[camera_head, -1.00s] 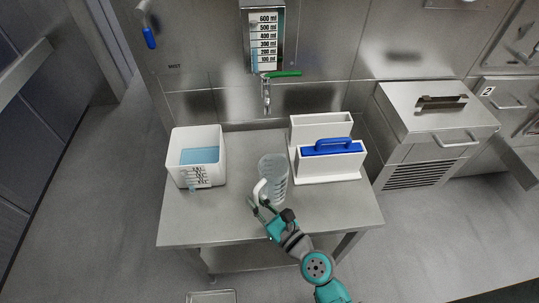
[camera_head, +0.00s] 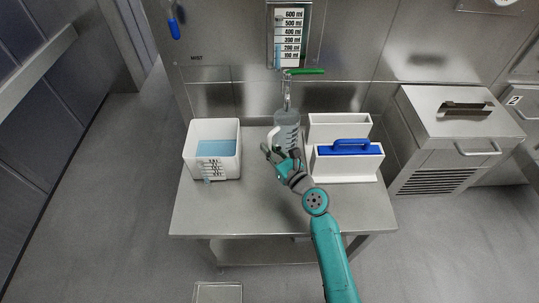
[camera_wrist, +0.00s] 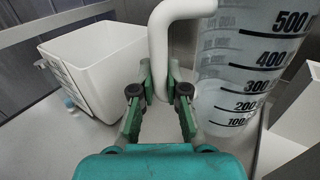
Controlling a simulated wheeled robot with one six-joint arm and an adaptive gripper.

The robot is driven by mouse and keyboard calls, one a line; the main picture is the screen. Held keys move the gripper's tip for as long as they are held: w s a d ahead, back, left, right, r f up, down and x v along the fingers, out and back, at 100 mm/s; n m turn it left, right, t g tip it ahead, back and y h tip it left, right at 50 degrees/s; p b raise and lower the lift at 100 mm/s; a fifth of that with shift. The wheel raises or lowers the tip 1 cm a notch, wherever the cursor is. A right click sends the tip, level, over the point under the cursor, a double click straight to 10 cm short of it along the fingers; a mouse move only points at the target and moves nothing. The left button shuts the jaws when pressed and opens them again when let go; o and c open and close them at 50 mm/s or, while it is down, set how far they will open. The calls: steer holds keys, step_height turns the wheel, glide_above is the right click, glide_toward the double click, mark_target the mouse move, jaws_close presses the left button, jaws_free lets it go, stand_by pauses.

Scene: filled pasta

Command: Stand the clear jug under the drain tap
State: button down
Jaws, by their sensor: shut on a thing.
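The clear jug (camera_head: 287,128) stands upright at the back of the steel table, below the drain tap (camera_head: 287,98) with its green lever. In the wrist view the jug (camera_wrist: 235,85) shows black volume marks on the right, with its white handle (camera_wrist: 158,50) in the middle. My gripper (camera_head: 272,150) is shut on the handle, and in the wrist view its green fingers (camera_wrist: 159,82) lie on both sides of it. The jug's mouth appears close under the spout. I cannot tell whether its base touches the table.
A white tub (camera_head: 226,137) with blue liquid and a small tap stands to the left. A white holder (camera_head: 361,165) with a blue-handled item stands close on the right. The front of the table (camera_head: 230,215) is clear. The sight gauge (camera_head: 288,36) is on the wall above.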

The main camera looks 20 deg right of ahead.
steer(key=shift+w+d+f, duration=0.15)
steer(key=shift+w+f, duration=0.2)
steer(key=shift+f, duration=0.6)
steer(key=shift+w+d+f, duration=0.1)
steer(key=shift+w+f, duration=0.3)
steer(key=shift+f, duration=0.6)
steer(key=shift+w+d+f, duration=0.15)
steer(key=shift+w+f, duration=0.2)
steer(key=shift+f, duration=0.6)
steer(key=shift+w+f, duration=0.2)
steer(key=shift+f, duration=0.4)
steer(key=c, duration=1.2)
jaws_free()
steer(key=shift+f, duration=0.1)
steer(key=v, duration=1.2)
